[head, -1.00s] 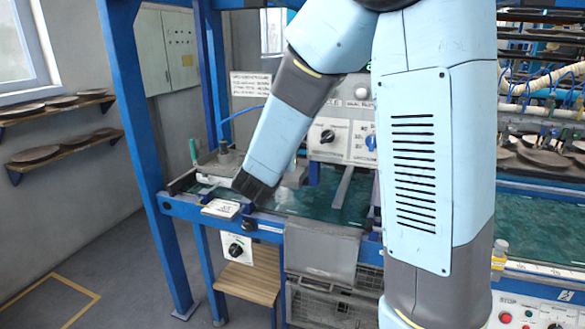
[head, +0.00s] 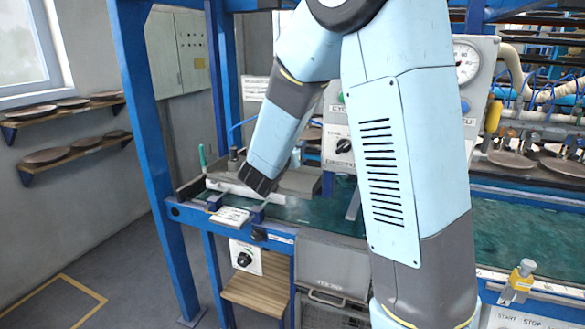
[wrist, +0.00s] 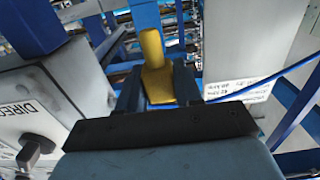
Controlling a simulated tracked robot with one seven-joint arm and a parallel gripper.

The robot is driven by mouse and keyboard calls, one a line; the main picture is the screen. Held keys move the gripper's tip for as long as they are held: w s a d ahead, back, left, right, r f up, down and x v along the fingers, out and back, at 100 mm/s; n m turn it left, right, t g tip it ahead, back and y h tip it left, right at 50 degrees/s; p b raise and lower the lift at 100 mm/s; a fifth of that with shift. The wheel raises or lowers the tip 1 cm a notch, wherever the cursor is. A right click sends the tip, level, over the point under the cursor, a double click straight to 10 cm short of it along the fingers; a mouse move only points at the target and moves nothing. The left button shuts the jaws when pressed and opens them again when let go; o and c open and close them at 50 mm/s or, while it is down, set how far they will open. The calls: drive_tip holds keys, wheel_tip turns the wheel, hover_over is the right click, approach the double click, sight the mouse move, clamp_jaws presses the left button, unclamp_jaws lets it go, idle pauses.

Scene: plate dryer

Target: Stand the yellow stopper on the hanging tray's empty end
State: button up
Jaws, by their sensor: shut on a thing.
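The yellow stopper (wrist: 153,50) shows in the wrist view as an upright post with a wider flat foot. My gripper (wrist: 158,90) is shut on that foot, with a dark finger on each side. In the head view the dark lower end of my arm hangs over the left end of the machine bench; its fingers and the stopper cannot be made out there. I cannot tell for sure which part is the hanging tray. A wooden slatted board (head: 258,292) hangs below the bench at the left.
A control box with a knob stands close by in the wrist view (wrist: 35,150) and behind my arm in the head view (head: 338,146). A blue post (head: 157,165) rises at left. Floor at left is clear.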

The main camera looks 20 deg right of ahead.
drive_tip(key=w+f, duration=0.1)
drive_tip(key=f, duration=0.1)
drive_tip(key=w+f, duration=0.1)
drive_tip(key=w, duration=0.1)
drive_tip(key=w+f, duration=0.1)
drive_tip(key=f, duration=0.1)
drive_tip(key=shift+w+d+f, duration=0.2)
drive_tip(key=shift+d+f, duration=0.15)
drive_tip(key=shift+d, duration=0.05)
drive_tip(key=shift+f, duration=1.45)
drive_tip(key=shift+f, duration=0.1)
drive_tip(key=o, duration=1)
